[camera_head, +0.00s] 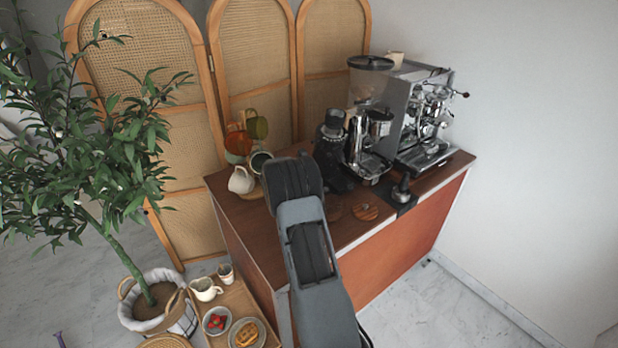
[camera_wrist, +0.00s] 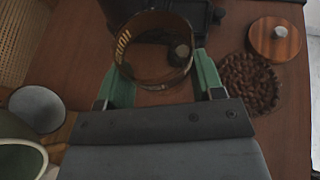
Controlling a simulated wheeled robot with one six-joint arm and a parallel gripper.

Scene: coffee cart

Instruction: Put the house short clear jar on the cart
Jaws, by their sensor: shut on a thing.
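In the head view my arm reaches over the cart (camera_head: 405,266) and hides the gripper and the jar.
A wooden lid (camera_wrist: 274,41) and a round patch of coffee beans (camera_wrist: 250,84) lie right of the jar. Cups (camera_wrist: 37,108) stand left. A grinder (camera_head: 371,130) and an espresso machine (camera_head: 420,115) stand at the back. A potted plant (camera_head: 150,300) is left of the cart.

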